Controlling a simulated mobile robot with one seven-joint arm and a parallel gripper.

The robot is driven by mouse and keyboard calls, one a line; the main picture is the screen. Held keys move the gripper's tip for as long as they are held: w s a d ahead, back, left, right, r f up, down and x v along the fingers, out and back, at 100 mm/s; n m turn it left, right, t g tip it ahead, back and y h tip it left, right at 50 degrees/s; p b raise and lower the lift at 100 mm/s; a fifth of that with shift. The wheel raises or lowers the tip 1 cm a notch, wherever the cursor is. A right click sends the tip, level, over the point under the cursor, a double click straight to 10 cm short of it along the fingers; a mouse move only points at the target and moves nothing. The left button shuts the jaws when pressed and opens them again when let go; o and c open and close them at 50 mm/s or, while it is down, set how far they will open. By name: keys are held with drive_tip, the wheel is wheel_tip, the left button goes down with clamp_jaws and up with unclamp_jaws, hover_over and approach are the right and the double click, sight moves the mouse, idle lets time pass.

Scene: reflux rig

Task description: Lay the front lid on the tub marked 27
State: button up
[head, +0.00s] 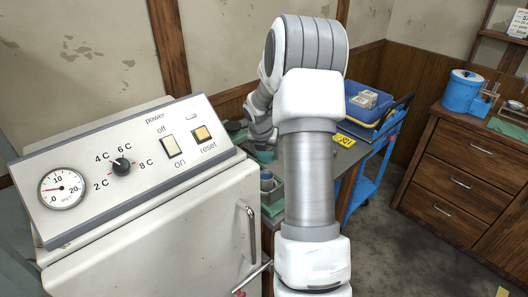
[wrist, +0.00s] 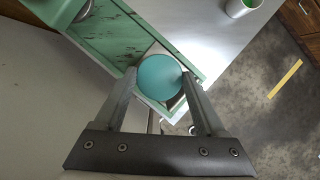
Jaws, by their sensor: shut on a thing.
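My gripper (wrist: 159,75) is shut on a round teal lid (wrist: 160,77), which sits between the fingertips in the wrist view. In the head view my gripper is mostly behind my own arm, over the grey table. A pale, square-edged thing shows partly under the lid in the wrist view; I cannot tell whether the lid touches it. A small grey-blue tub (head: 267,180) stands at the green tray (head: 273,207) in the head view. No number 27 is legible, so I cannot tell which tub carries it.
A white cup with green inside (wrist: 240,7) stands on the table at the top right of the wrist view. The white cabinet (head: 150,245) with its control panel is close on the left. A blue cart (head: 367,185) stands behind the table. Grey floor is free at right.

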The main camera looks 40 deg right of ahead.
drive_tip(key=shift+f+b, duration=2.65)
drive_tip(key=shift+f, duration=0.65)
drive_tip(key=shift+r+p, duration=0.1)
drive_tip(key=shift+p, duration=0.65)
drive_tip(key=shift+f+p, duration=0.35)
drive_tip(key=shift+f, duration=0.1)
drive_tip(key=o, duration=1.3)
drive_tip(key=shift+c, duration=0.2)
drive_tip(key=shift+r, duration=0.1)
drive_tip(key=shift+r+p, duration=3.95)
drive_tip(key=shift+p, duration=0.15)
